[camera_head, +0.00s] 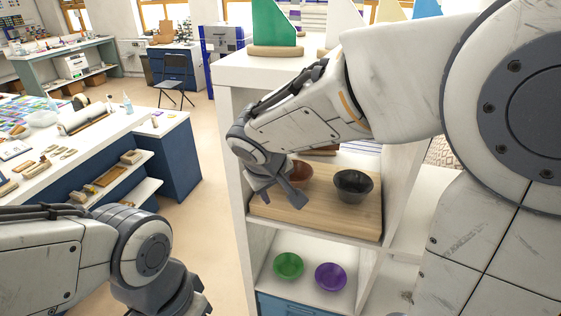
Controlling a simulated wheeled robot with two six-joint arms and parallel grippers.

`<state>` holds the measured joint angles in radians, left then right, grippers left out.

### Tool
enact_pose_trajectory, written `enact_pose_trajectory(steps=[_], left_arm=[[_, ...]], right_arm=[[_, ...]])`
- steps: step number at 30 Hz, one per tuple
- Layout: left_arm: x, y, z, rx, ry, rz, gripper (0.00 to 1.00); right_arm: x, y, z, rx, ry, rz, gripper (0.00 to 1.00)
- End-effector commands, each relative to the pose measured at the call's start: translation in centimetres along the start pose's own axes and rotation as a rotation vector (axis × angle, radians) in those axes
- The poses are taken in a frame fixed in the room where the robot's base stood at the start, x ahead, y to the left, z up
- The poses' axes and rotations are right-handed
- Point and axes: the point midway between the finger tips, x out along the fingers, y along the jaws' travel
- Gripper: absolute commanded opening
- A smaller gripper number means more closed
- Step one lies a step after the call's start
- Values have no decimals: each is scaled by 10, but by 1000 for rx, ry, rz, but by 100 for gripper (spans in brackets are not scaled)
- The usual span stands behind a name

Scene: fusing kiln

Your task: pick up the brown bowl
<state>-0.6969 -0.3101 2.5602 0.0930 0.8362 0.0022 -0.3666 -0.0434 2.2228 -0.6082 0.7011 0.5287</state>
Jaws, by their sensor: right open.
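The brown bowl (300,171) sits on a wooden board (330,219) on the middle shelf of a white shelf unit. My right wrist and gripper hide its left part. My right gripper (280,204) is open, in front of and just left of the bowl, over the board's left part. I cannot tell whether a finger touches the bowl. My left arm is at the lower left, and its gripper's fingers are not in view.
A dark bowl (353,186) stands on the board right of the brown one. Green (288,265) and purple (330,276) bowls are on the shelf below. The white upright (236,190) bounds the shelf on the left. Glass sails on wooden bases stand on top.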

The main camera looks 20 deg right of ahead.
Motion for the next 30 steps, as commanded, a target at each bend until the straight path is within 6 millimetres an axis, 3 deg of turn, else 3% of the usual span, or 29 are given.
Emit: enact_pose_trajectory(steps=[3, 10, 16, 24, 30], left_arm=[[-20, 1, -1, -1, 0, 0, 50], [-36, 3, -2, 2, 0, 0, 50], [-37, 3, -2, 3, 0, 0, 50], [-39, 3, -2, 4, 0, 0, 50], [-39, 3, -2, 4, 0, 0, 50]], right_arm=[[9, 19, -18, 3, -6, 2, 48], [28, 38, -40, 0, -3, 0, 48], [40, 41, -43, -3, -3, 0, 48], [78, 41, -43, -1, -4, 0, 48], [84, 41, -43, 0, -1, -1, 48]])
